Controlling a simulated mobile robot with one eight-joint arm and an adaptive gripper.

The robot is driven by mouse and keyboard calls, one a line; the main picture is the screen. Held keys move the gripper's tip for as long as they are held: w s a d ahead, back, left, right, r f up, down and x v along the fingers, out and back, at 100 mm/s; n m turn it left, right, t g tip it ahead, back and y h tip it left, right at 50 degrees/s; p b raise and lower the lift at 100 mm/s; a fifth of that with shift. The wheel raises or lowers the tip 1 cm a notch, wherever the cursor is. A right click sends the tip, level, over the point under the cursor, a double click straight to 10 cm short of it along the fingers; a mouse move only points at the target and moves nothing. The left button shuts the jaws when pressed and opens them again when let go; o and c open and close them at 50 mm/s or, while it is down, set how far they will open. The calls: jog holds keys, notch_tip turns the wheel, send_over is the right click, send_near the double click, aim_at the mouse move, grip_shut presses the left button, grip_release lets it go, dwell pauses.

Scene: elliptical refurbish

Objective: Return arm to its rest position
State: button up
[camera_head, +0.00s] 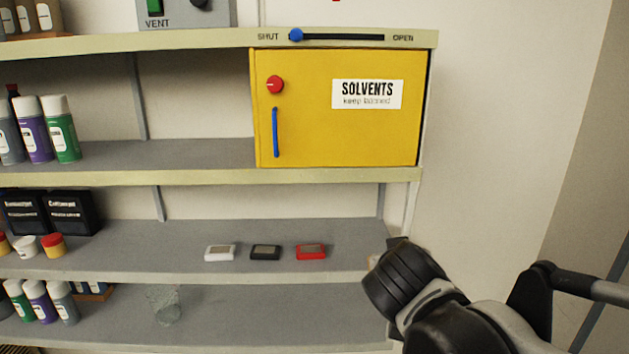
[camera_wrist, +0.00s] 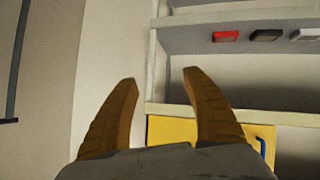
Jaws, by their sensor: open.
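My gripper (camera_wrist: 160,77) shows in the wrist view with its two tan fingers apart and nothing between them. In that view the scene appears upside down, and the fingers point toward the right end of the shelves and the bare wall. In the head view my dark arm (camera_head: 440,305) is at the lower right, in front of the right end of the lower shelves. Its fingers are mostly hidden there behind the wrist. The yellow solvents cabinet (camera_head: 345,130) is closed, above and left of my arm; it also shows in the wrist view (camera_wrist: 180,129).
White (camera_head: 220,252), black (camera_head: 265,252) and red (camera_head: 311,251) small devices lie on the middle shelf (camera_head: 140,262), left of my arm. A clear glass (camera_head: 165,304) stands on the lower shelf. Spray cans (camera_head: 62,130) stand at left. Open room lies before the right wall (camera_head: 500,130).

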jog(key=s+f+g+y+b, duration=0.2)
jog(key=s+f+b, duration=0.5)
jog(key=f, duration=0.7)
jog(key=s+f+g+y+b, duration=0.1)
jog(key=s+f+b, duration=0.6)
jog(key=f, duration=0.7)
jog(key=shift+s+d+n+g+y+b, duration=0.4)
jog(key=shift+s+g, duration=0.2)
jog(key=shift+s, duration=0.3)
